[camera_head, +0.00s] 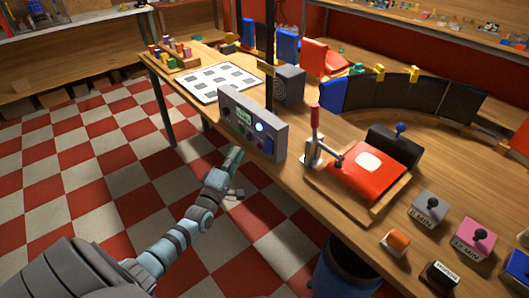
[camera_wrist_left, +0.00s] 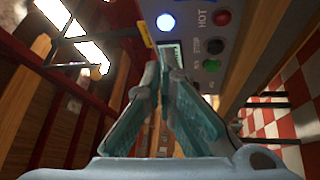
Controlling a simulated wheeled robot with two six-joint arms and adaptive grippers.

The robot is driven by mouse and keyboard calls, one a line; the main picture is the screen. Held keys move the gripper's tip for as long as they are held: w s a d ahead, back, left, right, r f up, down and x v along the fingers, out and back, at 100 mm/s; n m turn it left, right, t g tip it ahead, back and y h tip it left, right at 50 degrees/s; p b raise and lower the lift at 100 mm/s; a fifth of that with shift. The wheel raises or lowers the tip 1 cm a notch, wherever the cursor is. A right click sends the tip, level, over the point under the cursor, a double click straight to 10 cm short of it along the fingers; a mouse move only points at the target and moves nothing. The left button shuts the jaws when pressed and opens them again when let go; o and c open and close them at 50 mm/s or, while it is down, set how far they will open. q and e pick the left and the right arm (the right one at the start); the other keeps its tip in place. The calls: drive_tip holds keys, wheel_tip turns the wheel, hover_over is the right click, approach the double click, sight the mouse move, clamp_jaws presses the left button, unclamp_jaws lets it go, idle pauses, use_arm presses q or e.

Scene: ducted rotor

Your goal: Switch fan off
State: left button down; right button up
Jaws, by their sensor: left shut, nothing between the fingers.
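A grey control box (camera_head: 262,140) stands at the near edge of the wooden bench. Its front has a small screen, a glowing white light (camera_head: 259,127), knobs and a blue part at the right end. My left gripper (camera_head: 237,156) is shut and empty, in front of and below the panel; contact cannot be told. Its fingertips (camera_wrist_left: 165,75) point toward the panel. A grey box with a round ringed face (camera_head: 287,87), possibly the fan, stands behind.
A red press with a lever (camera_head: 314,130) stands right of the control box. Labelled switch boxes, one grey (camera_head: 429,208) and one pink (camera_head: 475,238), sit at the front right. A white grid sheet (camera_head: 218,80) lies left. The checkered floor before the bench is clear.

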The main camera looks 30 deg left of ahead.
sight(267, 146)
use_arm(q)
drive_tip(key=w+d+f+b, duration=0.2)
drive_tip(key=w+f+b, duration=0.1)
drive_tip(key=w+b, duration=0.3)
drive_tip(key=shift+w+f, duration=0.25)
drive_tip(key=shift+w, duration=0.2)
drive_tip(key=shift+b, duration=0.3)
idle(0.7)
drive_tip(key=shift+w+d+f+b, duration=0.15)
drive_tip(key=shift+w+b, duration=0.2)
drive_tip(key=shift+w+d+f+b, duration=0.15)
drive_tip(key=shift+w+f+b, duration=0.05)
drive_tip(key=shift+w+b, duration=0.25)
idle(0.7)
drive_tip(key=shift+s, duration=0.15)
